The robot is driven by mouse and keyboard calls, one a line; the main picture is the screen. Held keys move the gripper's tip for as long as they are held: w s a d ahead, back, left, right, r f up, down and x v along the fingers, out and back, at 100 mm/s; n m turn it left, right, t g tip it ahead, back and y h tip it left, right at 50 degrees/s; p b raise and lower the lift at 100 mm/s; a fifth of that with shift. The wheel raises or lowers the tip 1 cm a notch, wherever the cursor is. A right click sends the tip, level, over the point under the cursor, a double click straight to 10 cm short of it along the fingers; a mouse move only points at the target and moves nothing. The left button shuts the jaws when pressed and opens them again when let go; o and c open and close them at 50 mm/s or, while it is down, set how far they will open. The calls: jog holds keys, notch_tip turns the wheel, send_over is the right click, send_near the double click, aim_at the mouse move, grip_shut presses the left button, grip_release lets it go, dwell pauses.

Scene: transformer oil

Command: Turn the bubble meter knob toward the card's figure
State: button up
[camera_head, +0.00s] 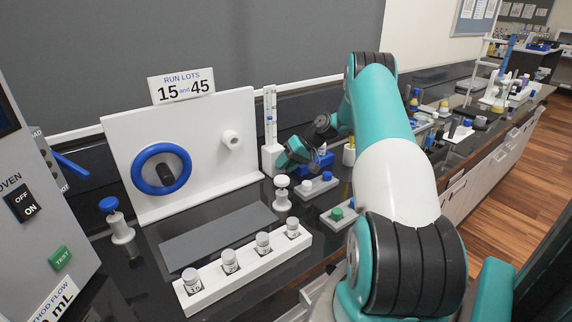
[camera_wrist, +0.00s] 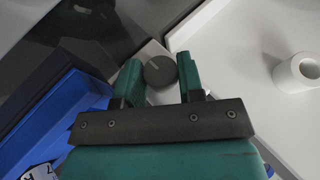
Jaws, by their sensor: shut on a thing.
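The bubble meter (camera_head: 269,118) is a slim white upright with a blue mark on its scale, standing beside the white panel. Its dark round knob (camera_wrist: 157,66), with a pale pointer line, shows in the wrist view. My gripper (camera_head: 284,158) is at the meter's base; in the wrist view my gripper (camera_wrist: 161,76) has its green fingers on either side of the knob, shut on it. The knob is hidden in the head view. A card reading "METHOD FLOW ... mL" (camera_head: 56,300) is at the lower left; its figure is cut off or unreadable.
A white panel (camera_head: 120,140) carries a blue ring and a white peg. A "RUN LOTS 15 and 45" sign (camera_head: 181,86) stands above it. A vial rack (camera_head: 255,270), a grey mat (camera_head: 220,232) and a blue box (camera_wrist: 55,120) are nearby.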

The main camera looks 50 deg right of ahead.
jog(key=o, duration=0.9)
jog(key=b+v, duration=0.1)
jog(key=v, duration=1.6)
jog(key=shift+s+d, duration=0.1)
jog(key=shift+s, duration=0.1)
